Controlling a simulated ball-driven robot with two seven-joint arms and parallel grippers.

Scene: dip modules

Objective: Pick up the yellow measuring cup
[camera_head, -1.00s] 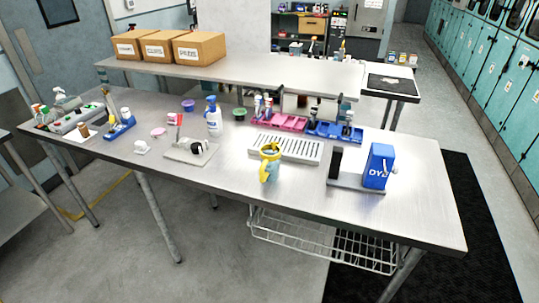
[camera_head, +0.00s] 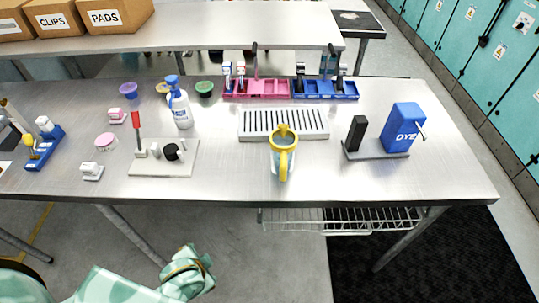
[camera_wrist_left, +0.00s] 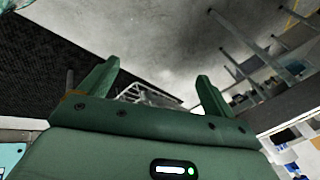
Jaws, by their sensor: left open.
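The yellow measuring cup (camera_head: 284,141) stands upright near the front edge of the steel table (camera_head: 225,180). It has a yellow rim and a yellow handle facing me, and a clear bluish body. My left arm enters the head view at the lower left, below the table's front edge and well apart from the cup. My left gripper (camera_wrist_left: 153,90) shows in the left wrist view with its two green fingers spread and nothing between them. The cup is not visible in the wrist view. My right gripper is in neither view.
A slotted metal tray (camera_head: 254,126) lies right behind the cup. A blue DYE box (camera_head: 403,128) on a stand is to its right. A white plate (camera_head: 147,170) with a red-handled device and a spray bottle (camera_head: 180,108) are to its left. A wire shelf (camera_head: 345,220) hangs below.

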